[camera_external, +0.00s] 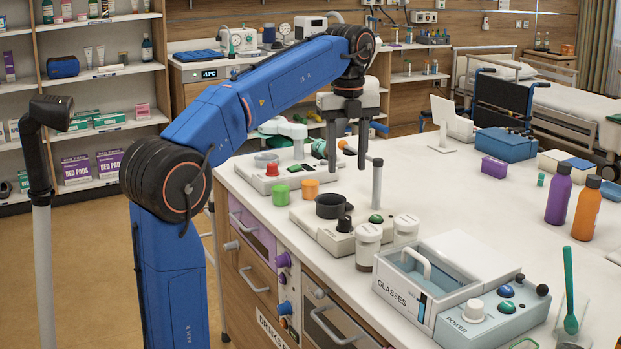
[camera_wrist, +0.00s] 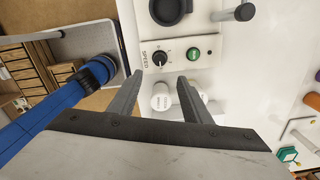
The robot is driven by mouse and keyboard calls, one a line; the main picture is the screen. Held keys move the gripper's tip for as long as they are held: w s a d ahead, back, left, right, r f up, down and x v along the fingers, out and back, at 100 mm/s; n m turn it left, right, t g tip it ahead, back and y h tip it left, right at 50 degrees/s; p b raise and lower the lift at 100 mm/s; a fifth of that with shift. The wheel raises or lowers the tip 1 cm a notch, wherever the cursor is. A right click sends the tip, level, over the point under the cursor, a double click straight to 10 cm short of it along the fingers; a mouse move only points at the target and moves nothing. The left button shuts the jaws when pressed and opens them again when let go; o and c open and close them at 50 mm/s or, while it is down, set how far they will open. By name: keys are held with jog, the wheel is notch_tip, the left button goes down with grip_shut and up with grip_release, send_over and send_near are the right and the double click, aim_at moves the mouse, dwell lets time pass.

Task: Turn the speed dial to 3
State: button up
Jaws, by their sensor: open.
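The speed dial is a black knob (camera_wrist: 159,68) on a pale panel marked SPEED in the wrist view. In the external view the black knob (camera_external: 344,222) stands at the front of a white device (camera_external: 322,236). A green round button (camera_external: 376,218) sits to its right, and also shows in the wrist view (camera_wrist: 193,53). The dial's numbers are too small to read. My gripper (camera_external: 348,158) is open and empty, above and behind the device. In the wrist view its two fingers (camera_wrist: 160,80) point towards the panel, apart from the dial.
A GLASSES box (camera_external: 400,285) is nearer the front.

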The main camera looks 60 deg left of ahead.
jog(key=shift+r, duration=1.85)
jog(key=s+d+f+n+t, duration=0.1)
jog(key=s+d+f+n, duration=0.4)
jog(key=f, duration=0.7)
jog(key=s+d+f+n+t, duration=0.2)
jog(key=s+d+f+n, duration=0.3)
jog(key=s+f+n, duration=0.4)
jog(key=s+d+f+n+t, duration=0.1)
jog(key=s+d+f+n, duration=0.4)
jog(key=s+f, duration=0.5)
notch_tip(320, 180, down, 5)
jog(key=shift+d+f+n+t, duration=0.15)
jog(key=shift+n+t, duration=0.25)
jog(key=shift+n, duration=0.6)
